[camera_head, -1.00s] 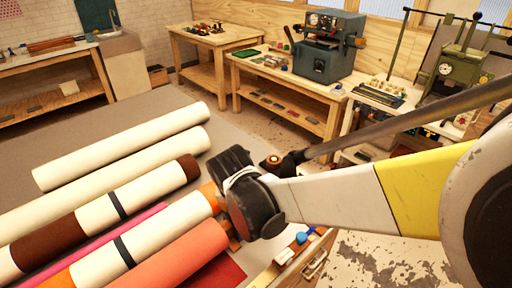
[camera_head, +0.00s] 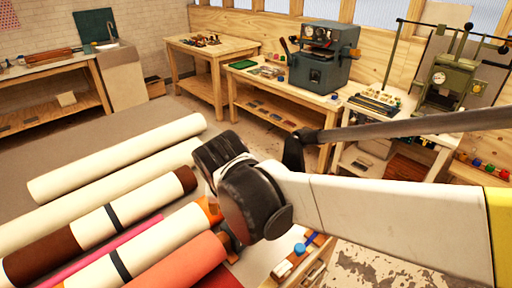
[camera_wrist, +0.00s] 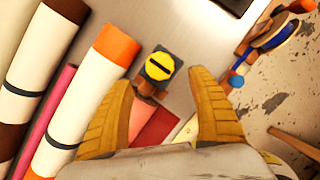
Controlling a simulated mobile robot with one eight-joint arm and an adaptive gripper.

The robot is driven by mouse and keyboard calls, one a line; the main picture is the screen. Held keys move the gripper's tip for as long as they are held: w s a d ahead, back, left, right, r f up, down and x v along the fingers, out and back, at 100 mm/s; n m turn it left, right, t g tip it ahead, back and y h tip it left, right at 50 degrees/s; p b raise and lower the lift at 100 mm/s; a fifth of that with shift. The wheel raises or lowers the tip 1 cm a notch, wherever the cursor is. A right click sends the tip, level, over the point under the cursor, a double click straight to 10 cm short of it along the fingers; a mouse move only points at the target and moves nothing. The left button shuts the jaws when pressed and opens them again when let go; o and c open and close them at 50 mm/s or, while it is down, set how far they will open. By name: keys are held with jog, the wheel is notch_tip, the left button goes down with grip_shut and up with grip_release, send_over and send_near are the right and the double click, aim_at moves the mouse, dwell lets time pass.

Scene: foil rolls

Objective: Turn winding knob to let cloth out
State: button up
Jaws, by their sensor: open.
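The winding knob (camera_wrist: 159,67) is a yellow disc with a dark slot across it, on a grey mount, in the upper middle of the wrist view. My gripper (camera_wrist: 161,80) is open, its two tan ribbed fingers spread on either side below the knob. They look apart from it and hold nothing. In the head view my wrist covers the area, and I cannot make out the knob there. A cream roll with an orange end and black band (camera_wrist: 80,98) lies just left of the knob; it also shows in the head view (camera_head: 155,240).
More rolls lie at left: cream (camera_head: 120,155), brown and white (camera_head: 95,225), and coral red (camera_head: 180,262). A blue tape-like ring (camera_wrist: 275,35) is right of the knob. Workbenches with a grey-blue machine (camera_head: 322,65) and a green machine (camera_head: 448,80) stand at the back.

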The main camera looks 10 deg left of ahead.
jog(key=shift+v, duration=1.85)
